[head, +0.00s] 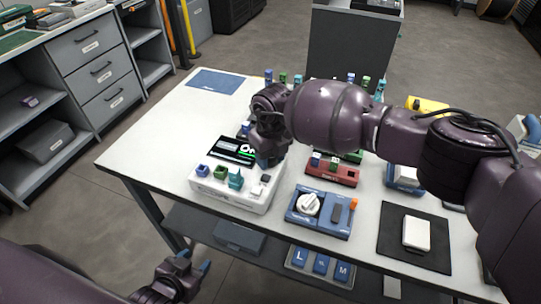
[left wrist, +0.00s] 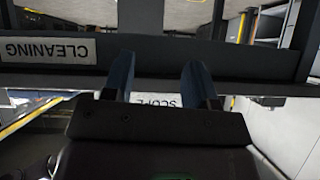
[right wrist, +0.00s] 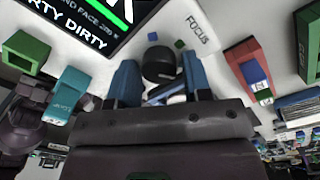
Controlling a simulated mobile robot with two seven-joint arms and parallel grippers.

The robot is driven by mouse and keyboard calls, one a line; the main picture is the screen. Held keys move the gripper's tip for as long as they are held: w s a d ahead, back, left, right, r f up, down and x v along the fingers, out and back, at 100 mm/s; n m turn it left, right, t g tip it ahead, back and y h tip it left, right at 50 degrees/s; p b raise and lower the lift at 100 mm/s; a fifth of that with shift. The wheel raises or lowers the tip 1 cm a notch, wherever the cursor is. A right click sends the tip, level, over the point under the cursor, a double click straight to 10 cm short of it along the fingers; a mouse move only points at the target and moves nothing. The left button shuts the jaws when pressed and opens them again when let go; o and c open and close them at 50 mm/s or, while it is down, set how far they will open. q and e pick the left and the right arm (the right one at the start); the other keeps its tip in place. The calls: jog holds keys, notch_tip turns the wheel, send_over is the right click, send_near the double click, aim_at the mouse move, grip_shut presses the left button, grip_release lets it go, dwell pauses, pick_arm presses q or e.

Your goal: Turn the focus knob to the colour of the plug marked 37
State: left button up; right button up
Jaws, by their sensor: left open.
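The white scope (head: 232,196) with a lit screen stands at the table's front left. Its dark round focus knob (right wrist: 158,66) shows in the right wrist view, beside the printed word FOCUS and small blue and green marks. My right gripper (right wrist: 160,82) is over the knob, one blue finger on each side, with visible gaps. In the head view my right gripper (head: 266,158) hides most of the knob. Blue (head: 202,170), green (head: 220,173) and teal (head: 236,179) plugs stand on the scope; I cannot read a 37. My left gripper (head: 190,270) is open and empty below the table's front edge.
A blue unit with a white dial (head: 309,204) and a red block (head: 334,172) stand right of the scope. A black mat (head: 432,256) bears a white box. The tabletop at the left (head: 150,145) is clear. The left wrist view faces a shelf label reading CLEANING (left wrist: 48,50).

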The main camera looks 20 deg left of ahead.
aim_at(271, 158)
jog(key=shift+r, duration=0.25)
notch_tip(271, 158, up, 10)
jog(key=p, duration=0.1)
jog(key=shift+r, duration=0.15)
jog(key=shift+w, duration=0.1)
dwell(0.4)
